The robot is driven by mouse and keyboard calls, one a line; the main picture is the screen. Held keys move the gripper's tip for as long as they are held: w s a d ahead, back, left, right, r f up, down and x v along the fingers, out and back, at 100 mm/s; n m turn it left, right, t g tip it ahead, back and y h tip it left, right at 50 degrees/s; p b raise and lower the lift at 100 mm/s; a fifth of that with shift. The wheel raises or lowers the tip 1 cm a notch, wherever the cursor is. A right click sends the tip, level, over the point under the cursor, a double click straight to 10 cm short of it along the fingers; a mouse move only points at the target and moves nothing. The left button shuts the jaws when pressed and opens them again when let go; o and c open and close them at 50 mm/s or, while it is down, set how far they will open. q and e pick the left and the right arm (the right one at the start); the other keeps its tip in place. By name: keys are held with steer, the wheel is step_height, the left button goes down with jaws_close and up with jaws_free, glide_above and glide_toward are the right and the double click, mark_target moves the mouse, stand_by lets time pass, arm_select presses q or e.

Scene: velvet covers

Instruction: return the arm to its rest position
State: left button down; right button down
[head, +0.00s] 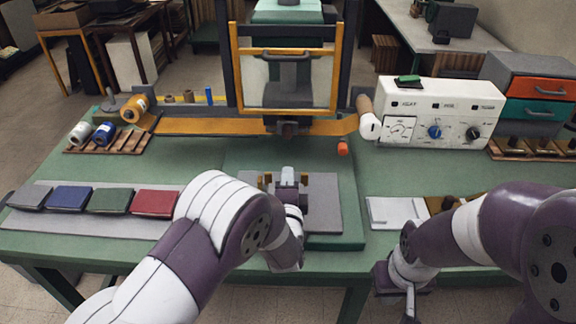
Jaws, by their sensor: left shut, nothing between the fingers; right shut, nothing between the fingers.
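My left arm reaches in from the lower left, and its wrist bends over the front of the table. My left gripper (288,177) appears shut and empty above a grey plate (327,218) at the middle of the green table. Brass-coloured posts (265,181) stand at either side of it; whether it touches anything there I cannot tell. My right arm comes in from the right with its elbow bent. My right gripper (410,302) hangs low at the table's front edge, shut and empty, partly hidden by its own wrist.
Four-coloured velvet books, including a red one (155,203), lie on a grey mat (60,222) at left. A yellow-framed press (286,82) stands behind. A white control box (440,110) and drawers (535,90) are at right. A pale tray (396,212) lies near my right arm.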

arm_select(q)
steer(key=s+a+n+g+p, duration=0.2)
steer(key=s+a+n+g, duration=0.6)
steer(key=s, duration=0.5)
steer(key=s+a+n+g+p, duration=0.1)
steer(key=s+a+n+g, duration=0.7)
steer(key=s, duration=0.5)
steer(key=shift+s+a+f+n+g+p, duration=0.15)
steer(key=shift+a+f+n+g+p, duration=0.2)
steer(key=shift+n, duration=0.55)
steer(key=shift+r, duration=0.15)
